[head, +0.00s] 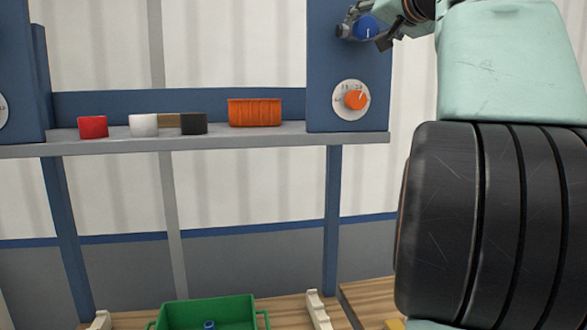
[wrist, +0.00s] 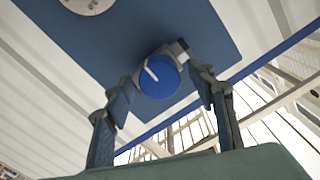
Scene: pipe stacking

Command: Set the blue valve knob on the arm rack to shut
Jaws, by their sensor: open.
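The blue valve knob (head: 367,28) is at the top of the blue panel on the rack's right side in the head view. A white pointer line shows on its face. In the wrist view the blue knob (wrist: 159,76) lies between the two fingers, with its white line slanting. My gripper (head: 366,26) is open around the knob. In the wrist view my gripper (wrist: 165,92) has one finger on each side of it. I cannot tell whether either finger touches the knob. Any markings around the blue knob are hidden.
An orange knob (head: 356,100) on a white dial sits below on the same panel. The shelf (head: 270,138) holds a red cup (head: 93,127), a white cup (head: 144,125), a black cup (head: 193,124) and an orange ribbed piece (head: 254,112). A green bin (head: 240,308) stands below.

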